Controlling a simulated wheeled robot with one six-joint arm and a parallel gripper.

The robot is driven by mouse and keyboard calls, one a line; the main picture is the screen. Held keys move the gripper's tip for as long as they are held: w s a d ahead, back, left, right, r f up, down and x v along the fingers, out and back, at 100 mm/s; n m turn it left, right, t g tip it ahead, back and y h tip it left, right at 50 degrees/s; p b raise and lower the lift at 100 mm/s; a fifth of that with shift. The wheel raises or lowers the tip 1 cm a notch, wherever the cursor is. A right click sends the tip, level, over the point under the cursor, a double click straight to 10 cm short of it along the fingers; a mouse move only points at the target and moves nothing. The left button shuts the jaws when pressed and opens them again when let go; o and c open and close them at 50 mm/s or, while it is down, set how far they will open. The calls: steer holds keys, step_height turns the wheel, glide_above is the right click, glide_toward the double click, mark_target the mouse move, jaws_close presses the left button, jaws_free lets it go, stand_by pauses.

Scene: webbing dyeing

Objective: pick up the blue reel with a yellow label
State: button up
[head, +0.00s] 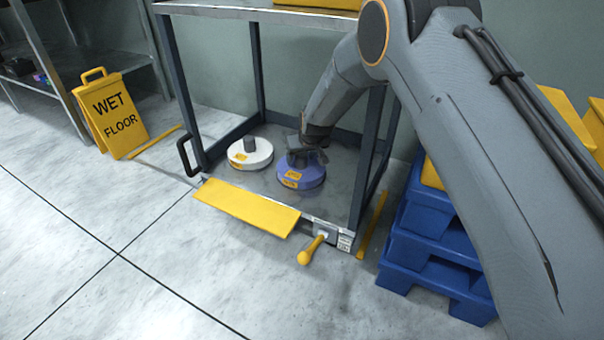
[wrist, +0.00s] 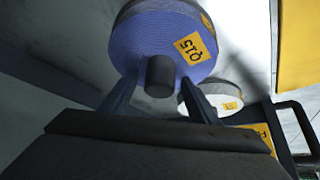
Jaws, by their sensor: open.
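In the wrist view the blue reel (wrist: 155,45) fills the top middle, with a yellow label (wrist: 190,46) reading Q15 and a dark central hub (wrist: 160,76). My gripper (wrist: 160,92) is open, its two fingers on either side of the hub. Whether the fingers touch the hub cannot be told. In the head view my gripper (head: 307,156) is over the reel and hides its hub.
A white reel (head: 250,154) with a dark hub and yellow label lies left of the blue one. Frame posts stand around the shelf (head: 250,186). A yellow flap (head: 247,206) and yellow-knobbed lever (head: 310,250) are in front. Blue crates (head: 432,250) stand right, a wet-floor sign (head: 112,115) left.

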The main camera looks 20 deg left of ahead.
steer(key=shift+w+f, duration=0.15)
steer(key=shift+f, duration=0.05)
steer(key=shift+r, duration=0.1)
jaws_close()
steer(key=shift+a, duration=0.1)
steer(key=shift+r, duration=0.1)
